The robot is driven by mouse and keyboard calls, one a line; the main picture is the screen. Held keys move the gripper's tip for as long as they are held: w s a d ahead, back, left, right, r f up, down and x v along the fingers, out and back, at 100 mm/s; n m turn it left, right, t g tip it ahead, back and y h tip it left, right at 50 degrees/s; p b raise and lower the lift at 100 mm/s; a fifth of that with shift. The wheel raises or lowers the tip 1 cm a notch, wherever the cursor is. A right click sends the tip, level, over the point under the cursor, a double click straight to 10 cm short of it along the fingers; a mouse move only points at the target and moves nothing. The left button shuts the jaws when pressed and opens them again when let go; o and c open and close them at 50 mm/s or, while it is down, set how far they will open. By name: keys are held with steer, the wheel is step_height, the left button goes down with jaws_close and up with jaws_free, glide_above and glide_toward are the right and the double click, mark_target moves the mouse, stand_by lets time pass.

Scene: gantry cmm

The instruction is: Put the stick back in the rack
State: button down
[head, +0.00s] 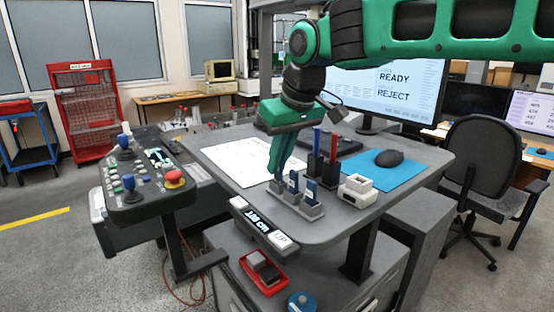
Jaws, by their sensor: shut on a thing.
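My gripper (277,172) is green and points down over the left end of a small grey rack (313,213) near the front edge of the desk. It is shut on a stick (279,177), mostly hidden by the fingers; only a small dark bit shows at their tips.
A black holder with a red and a blue pen (317,140) stands close behind the rack. A white box (357,190) is to its right, near a blue mat with a black mouse (389,158). A control console (140,180) stands left, with a gap between.

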steer(key=shift+f, duration=0.75)
stand_by(0.3)
steer(key=c, duration=1.8)
jaws_free()
steer(key=shift+r, duration=0.1)
